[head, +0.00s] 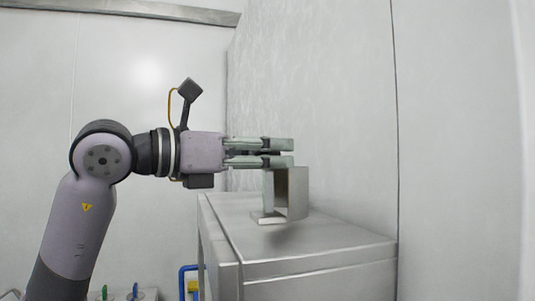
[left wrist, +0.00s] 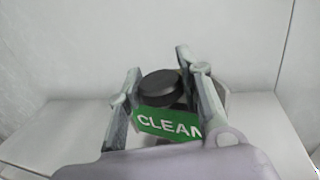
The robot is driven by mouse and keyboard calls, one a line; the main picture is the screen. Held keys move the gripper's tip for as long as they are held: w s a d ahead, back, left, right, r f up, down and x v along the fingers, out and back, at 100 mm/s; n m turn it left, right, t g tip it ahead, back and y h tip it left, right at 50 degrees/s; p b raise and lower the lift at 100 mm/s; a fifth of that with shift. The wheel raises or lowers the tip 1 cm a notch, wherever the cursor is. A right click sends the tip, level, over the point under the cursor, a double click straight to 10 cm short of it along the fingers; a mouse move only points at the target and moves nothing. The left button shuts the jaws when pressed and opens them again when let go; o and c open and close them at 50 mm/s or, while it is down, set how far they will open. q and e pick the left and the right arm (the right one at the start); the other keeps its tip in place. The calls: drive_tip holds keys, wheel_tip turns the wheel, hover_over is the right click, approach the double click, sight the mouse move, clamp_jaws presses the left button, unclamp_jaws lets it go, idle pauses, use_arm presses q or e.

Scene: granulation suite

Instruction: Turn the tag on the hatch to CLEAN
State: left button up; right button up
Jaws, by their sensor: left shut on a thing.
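A green tag (left wrist: 167,123) with the white word CLEAN faces the left wrist view, just below a round black knob (left wrist: 159,85). Fingers partly cover the tag's edges. My left gripper (head: 290,152) reaches in from the left, level, at the top of a small metal stand (head: 298,192). In the left wrist view its fingers (left wrist: 163,95) lie on both sides of the knob and are shut on it. The lettering does not show in the head view. My right gripper is not in view.
The stand is on a steel cabinet (head: 325,246) against a pale wall (head: 310,70). The cabinet top is bare to the right of the stand. At the lower left are blue and yellow items (head: 188,282) and small coloured objects, only partly visible.

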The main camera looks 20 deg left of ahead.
use_arm(q)
drive_tip(key=shift+s+f+n+t+y+b, duration=0.1)
drive_tip(key=shift+n+t+y+b, duration=0.35)
drive_tip(key=shift+n+t+y, duration=0.85)
drive_tip(key=shift+n+y, duration=0.2)
drive_tip(key=shift+y, duration=0.4)
drive_tip(key=o, duration=1.2)
drive_tip(key=shift+a, duration=0.1)
drive_tip(key=v, duration=1.2)
